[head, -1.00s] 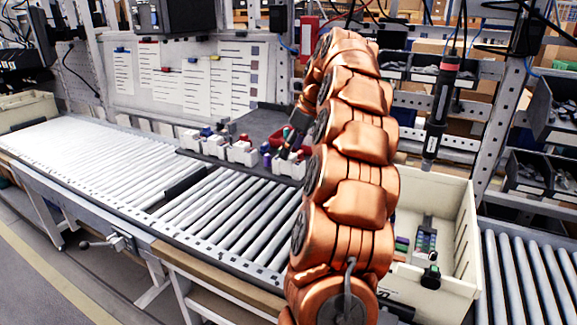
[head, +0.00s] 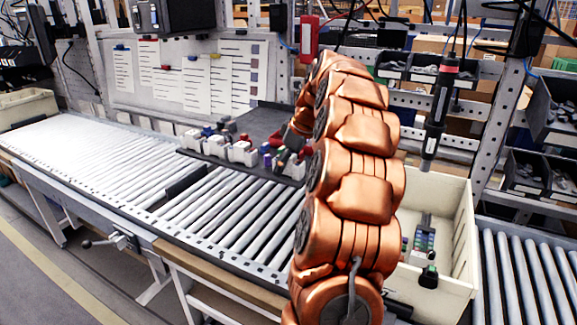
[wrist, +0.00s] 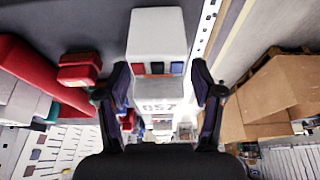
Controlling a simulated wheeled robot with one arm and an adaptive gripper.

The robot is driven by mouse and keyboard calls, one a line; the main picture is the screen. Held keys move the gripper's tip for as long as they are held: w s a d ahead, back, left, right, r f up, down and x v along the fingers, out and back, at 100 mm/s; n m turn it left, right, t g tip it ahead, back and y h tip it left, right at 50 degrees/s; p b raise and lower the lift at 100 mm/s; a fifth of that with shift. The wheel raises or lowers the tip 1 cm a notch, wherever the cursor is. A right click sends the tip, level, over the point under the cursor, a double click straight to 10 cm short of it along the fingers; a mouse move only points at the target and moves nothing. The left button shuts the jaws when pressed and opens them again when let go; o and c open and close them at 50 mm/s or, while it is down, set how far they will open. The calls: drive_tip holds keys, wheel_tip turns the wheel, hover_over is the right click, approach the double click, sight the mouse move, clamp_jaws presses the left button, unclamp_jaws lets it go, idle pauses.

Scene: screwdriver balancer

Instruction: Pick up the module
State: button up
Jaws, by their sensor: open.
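In the wrist view a white block-shaped module (wrist: 157,35) with blue and red parts on its near face lies between and ahead of the fingers of my gripper (wrist: 163,88). The fingers are open on either side of it, and I see no clear contact. In the head view several white modules (head: 238,152) stand in a row on a dark tray (head: 262,122) over the conveyor. My gripper (head: 284,158) is low at the right end of that row, small and partly hidden by my copper arm. I cannot tell which module in the head view is the one between the fingers.
Red blocks (wrist: 78,72) lie left of the module in the wrist view. A cream bin (head: 455,235) with small parts stands right of my arm. A dark screwdriver (head: 440,110) hangs above it. The roller conveyor (head: 80,150) is clear at the left.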

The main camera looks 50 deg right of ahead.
drive_tip(key=c, duration=1.3)
clamp_jaws()
drive_tip(key=shift+r, duration=0.15)
